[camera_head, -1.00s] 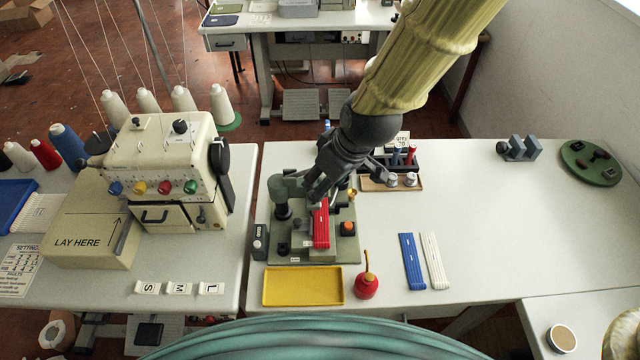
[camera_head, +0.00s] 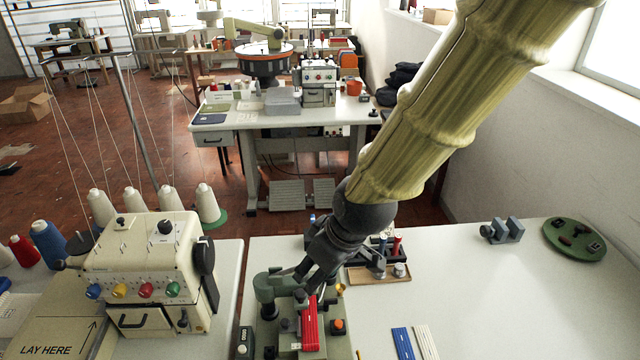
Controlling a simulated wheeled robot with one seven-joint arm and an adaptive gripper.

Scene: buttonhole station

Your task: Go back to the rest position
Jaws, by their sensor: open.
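My gripper (camera_head: 340,272) is at the end of the bamboo-like arm that comes in from the upper right. It is over the back of the small green buttonhole machine (camera_head: 268,312) on the right-hand table. Its fingers are spread and hold nothing that I can see. A red folded strip (camera_head: 309,325) lies on the machine, just in front of the fingers. Whether a finger touches the machine or the strip I cannot tell.
A cream overlock machine (camera_head: 150,270) with thread cones stands left. A wooden tray (camera_head: 378,275) with spools is right of my gripper. Blue (camera_head: 403,343) and white (camera_head: 427,343) strips lie at the front. A grey block (camera_head: 502,231) and green disc (camera_head: 574,241) stand far right; table between is clear.

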